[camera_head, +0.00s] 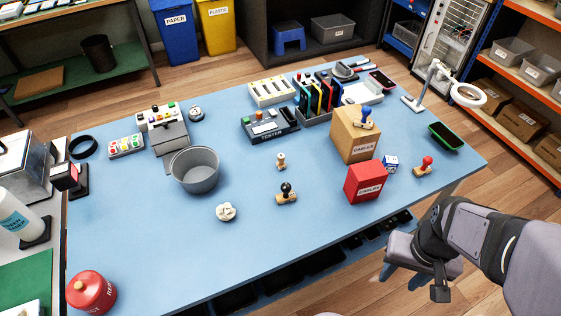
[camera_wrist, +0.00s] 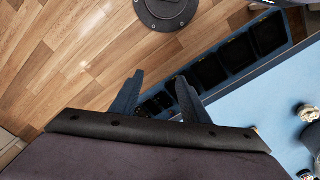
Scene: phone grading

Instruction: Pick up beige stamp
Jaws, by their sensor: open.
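The beige stamp (camera_head: 281,161) stands upright near the middle of the blue table (camera_head: 130,230) in the head view, with a pale knob and a wooden base. A black-knobbed stamp (camera_head: 287,193) is just in front of it. A red-knobbed stamp (camera_head: 424,167) is at the right, and a blue-knobbed stamp (camera_head: 366,118) is on a cardboard box. My gripper (camera_head: 403,277) is off the table's front right edge, far from the beige stamp. In the wrist view my gripper (camera_wrist: 157,92) is open and empty above the floor. I cannot identify the beige stamp there.
A red box (camera_head: 364,184) and the cardboard box (camera_head: 353,140) stand between my gripper and the table's back. A grey pot (camera_head: 194,171) is left of the beige stamp, and a tester (camera_head: 269,126) is behind it. Dark bins (camera_wrist: 235,58) lie below the table edge.

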